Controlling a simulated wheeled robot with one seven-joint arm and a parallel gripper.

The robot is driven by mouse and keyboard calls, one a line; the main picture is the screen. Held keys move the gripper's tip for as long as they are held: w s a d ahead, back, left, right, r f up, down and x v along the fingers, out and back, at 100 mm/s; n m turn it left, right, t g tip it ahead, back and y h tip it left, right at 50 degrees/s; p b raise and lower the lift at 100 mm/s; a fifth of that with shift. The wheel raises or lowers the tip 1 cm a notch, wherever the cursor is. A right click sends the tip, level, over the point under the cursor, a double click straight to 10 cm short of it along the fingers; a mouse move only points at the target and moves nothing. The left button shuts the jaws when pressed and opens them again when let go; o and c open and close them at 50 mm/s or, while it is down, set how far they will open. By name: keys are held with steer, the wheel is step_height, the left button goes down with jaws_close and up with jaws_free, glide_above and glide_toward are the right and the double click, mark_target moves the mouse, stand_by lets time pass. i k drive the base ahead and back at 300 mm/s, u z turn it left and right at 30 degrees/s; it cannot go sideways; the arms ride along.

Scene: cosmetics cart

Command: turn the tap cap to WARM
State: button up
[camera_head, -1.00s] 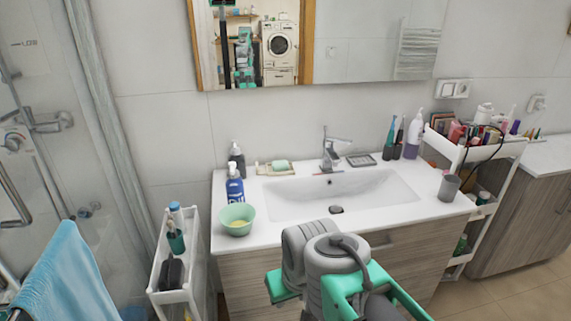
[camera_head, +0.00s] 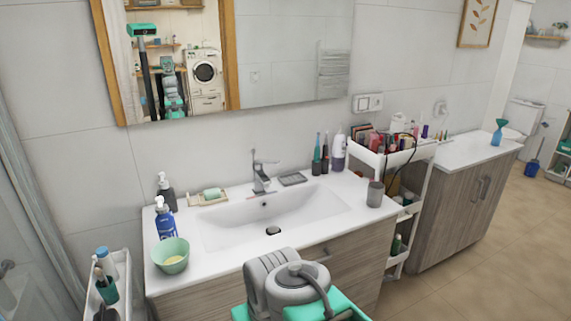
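The tap (camera_head: 262,174) stands upright at the back rim of the white sink (camera_head: 215,232). Any WARM marking is too small to read. My arm's grey and green links show at the bottom centre, in front of the vanity and well short of the tap. My gripper does not show directly in this view, so its fingers cannot be judged.
On the counter stand a green bowl (camera_head: 170,255), a blue bottle (camera_head: 165,218), a soap dish (camera_head: 208,197) and a grey cup (camera_head: 375,193). A loaded white cart (camera_head: 423,192) stands right of the vanity. Another white cart (camera_head: 123,268) stands at left.

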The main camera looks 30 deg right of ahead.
mark_target(256, 167)
steer(key=u, duration=0.25)
steer(key=i, duration=1.1)
steer(key=u, duration=0.3)
